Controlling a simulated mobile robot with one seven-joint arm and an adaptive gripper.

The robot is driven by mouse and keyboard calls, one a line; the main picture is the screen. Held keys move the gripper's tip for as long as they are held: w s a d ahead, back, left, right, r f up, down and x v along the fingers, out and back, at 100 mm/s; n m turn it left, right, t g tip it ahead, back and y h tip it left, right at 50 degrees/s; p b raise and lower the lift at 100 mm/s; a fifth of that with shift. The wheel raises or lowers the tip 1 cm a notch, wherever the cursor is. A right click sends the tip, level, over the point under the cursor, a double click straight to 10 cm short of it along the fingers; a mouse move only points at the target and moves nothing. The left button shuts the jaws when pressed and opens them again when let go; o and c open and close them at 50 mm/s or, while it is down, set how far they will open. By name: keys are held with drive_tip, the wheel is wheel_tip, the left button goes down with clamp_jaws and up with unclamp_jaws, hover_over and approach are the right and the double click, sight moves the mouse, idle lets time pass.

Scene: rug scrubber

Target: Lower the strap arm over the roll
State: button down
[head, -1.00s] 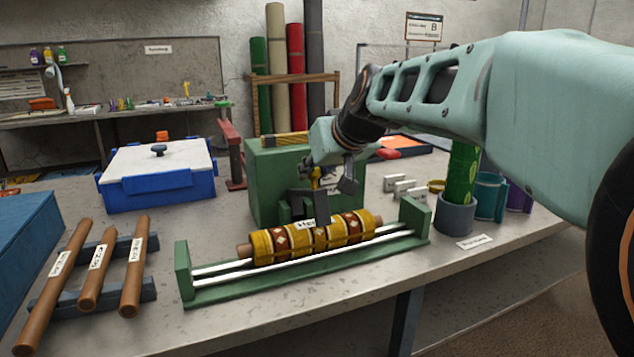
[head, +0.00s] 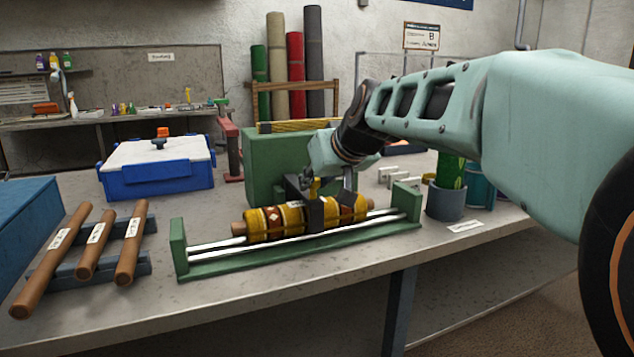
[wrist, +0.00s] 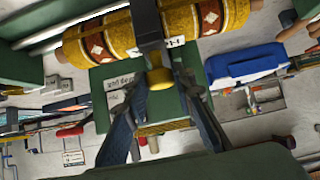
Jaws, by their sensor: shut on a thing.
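The roll (head: 262,223) is a yellow patterned rug on a brown core, lying on white rails in a green cradle (head: 300,257). The dark strap arm (head: 314,214) extends from the green block behind and crosses over the front of the roll near its middle. In the wrist view the strap arm (wrist: 148,22) crosses the roll (wrist: 90,42); whether it presses on the roll is hard to tell. My gripper (head: 330,186) is behind and above the roll, shut on the strap arm's yellow knob (wrist: 160,78). The knob also shows in the head view (head: 314,185).
A green block (head: 268,160) stands behind the cradle. A blue box with white lid (head: 158,168) is at left, with several brown rods (head: 55,258) in front. A grey cup (head: 446,203) with a green roll stands right. The table front is clear.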

drive_tip(key=shift+s+d+f, duration=0.15)
drive_tip(key=shift+s+f, duration=0.05)
drive_tip(key=shift+f, duration=0.65)
drive_tip(key=c, duration=1.7)
unclamp_jaws()
drive_tip(key=shift+r, duration=0.1)
drive_tip(key=shift+o, duration=0.2)
drive_tip(key=shift+r, duration=0.15)
wheel_tip(320, 180, up, 10)
